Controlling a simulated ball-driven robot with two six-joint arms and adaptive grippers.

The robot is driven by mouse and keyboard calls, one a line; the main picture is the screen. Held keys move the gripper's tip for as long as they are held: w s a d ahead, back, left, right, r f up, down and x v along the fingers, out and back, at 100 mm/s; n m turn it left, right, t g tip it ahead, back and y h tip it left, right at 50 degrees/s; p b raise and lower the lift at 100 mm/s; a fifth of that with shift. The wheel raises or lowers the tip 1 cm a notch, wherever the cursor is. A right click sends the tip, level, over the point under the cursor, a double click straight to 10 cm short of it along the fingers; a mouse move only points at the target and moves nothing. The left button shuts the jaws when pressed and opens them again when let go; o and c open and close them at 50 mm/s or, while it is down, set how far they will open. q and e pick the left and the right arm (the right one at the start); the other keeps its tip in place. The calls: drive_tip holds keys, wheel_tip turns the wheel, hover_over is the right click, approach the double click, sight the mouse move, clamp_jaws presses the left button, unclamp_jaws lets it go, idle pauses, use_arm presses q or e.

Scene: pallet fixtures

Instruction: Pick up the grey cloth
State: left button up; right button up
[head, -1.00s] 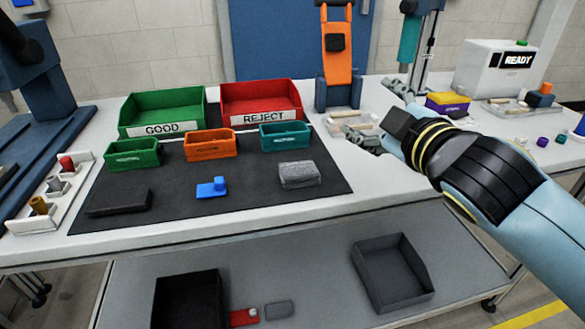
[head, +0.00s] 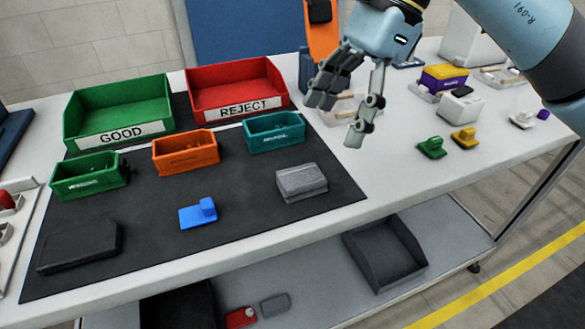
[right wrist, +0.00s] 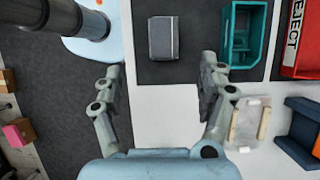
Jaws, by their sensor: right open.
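The grey cloth (head: 302,182) is a folded block on the right part of the black mat (head: 235,205). In the right wrist view the cloth (right wrist: 164,38) lies beyond the fingertips, between their lines. My right gripper (head: 341,108) is open and empty, above the table and up and to the right of the cloth, apart from it. In the right wrist view my right gripper (right wrist: 160,80) has its two fingers spread wide, with bare white table and mat between them. My left gripper is not in view.
A teal bin (head: 274,134) stands just behind the cloth, with orange (head: 185,153) and green (head: 90,177) small bins to its left. The red REJECT bin (head: 237,90) is behind. A blue part (head: 198,213) lies left of the cloth. Mat around the cloth is clear.

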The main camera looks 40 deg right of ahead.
hover_over(302, 175)
drive_tip(key=s+d, duration=0.2)
drive_tip(key=d, duration=0.1)
drive_tip(key=f, duration=0.4)
drive_tip(key=shift+w+a+f, duration=0.2)
drive_tip(key=shift+w+f, duration=0.05)
drive_tip(key=shift+f, duration=0.05)
drive_tip(key=x, duration=0.5)
drive_tip(key=shift+w+a+r, duration=0.1)
drive_tip(key=shift+w+r, duration=0.05)
drive_tip(key=shift+w, duration=0.2)
drive_tip(key=shift+a+f, duration=0.1)
drive_tip(key=shift+f, duration=0.3)
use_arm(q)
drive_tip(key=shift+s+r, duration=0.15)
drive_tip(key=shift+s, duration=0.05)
use_arm(e)
drive_tip(key=c, duration=1.2)
drive_tip(key=shift+r, duration=0.1)
